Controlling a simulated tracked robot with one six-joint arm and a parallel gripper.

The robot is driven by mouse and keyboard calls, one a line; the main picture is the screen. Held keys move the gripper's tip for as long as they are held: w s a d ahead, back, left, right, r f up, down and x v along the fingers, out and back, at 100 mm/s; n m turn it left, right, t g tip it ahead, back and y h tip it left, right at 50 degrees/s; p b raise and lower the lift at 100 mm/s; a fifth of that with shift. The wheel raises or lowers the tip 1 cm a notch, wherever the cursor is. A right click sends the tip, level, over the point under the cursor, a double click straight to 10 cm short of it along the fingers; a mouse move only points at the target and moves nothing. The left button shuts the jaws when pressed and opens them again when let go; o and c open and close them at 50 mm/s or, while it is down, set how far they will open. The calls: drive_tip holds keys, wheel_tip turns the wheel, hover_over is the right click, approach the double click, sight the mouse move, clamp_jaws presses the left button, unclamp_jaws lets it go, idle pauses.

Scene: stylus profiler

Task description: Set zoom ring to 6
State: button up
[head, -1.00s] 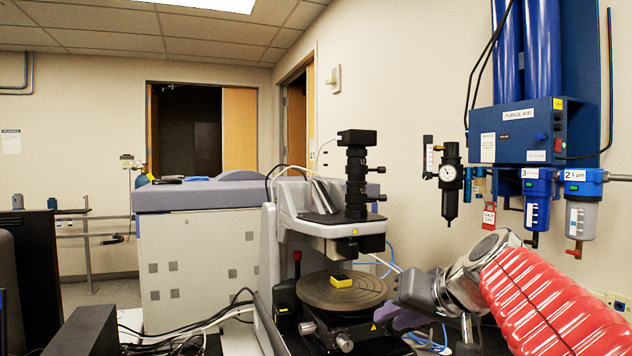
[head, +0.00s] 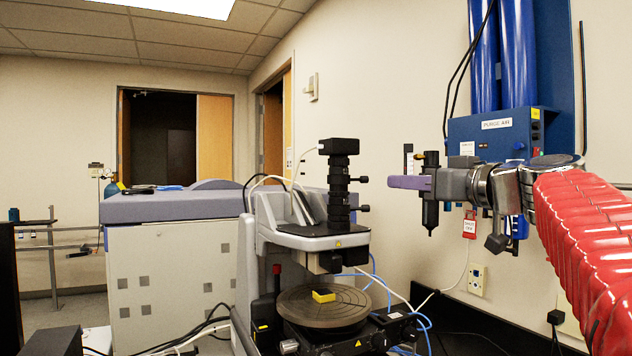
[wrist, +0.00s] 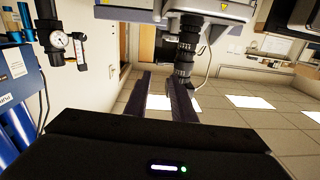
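The black zoom column (head: 338,185) stands upright on the profiler's head plate, with a camera box on top and small knobs on its right side. The zoom ring is one of its stacked bands; its markings are too small to read. My gripper (head: 392,182) is level with the upper column, to its right and apart from it in the picture. In the wrist view the scene is upside down; the column (wrist: 184,62) hangs beyond my fingertips, mostly by the right finger. My gripper (wrist: 157,80) is open, with an empty gap between its fingers.
The profiler's round stage (head: 345,306) carries a small yellow block (head: 324,295). A gauge and regulator (head: 431,190) hang on the wall behind my gripper. The blue purge air panel (head: 492,135) is to the right. Free air lies between fingertips and column.

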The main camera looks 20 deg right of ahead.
sight(366, 180)
drive_tip(key=x, duration=1.3)
drive_tip(key=shift+w+a+f, duration=0.1)
drive_tip(key=shift+w+a, duration=0.05)
drive_tip(key=shift+w, duration=0.2)
clamp_jaws()
idle(0.4)
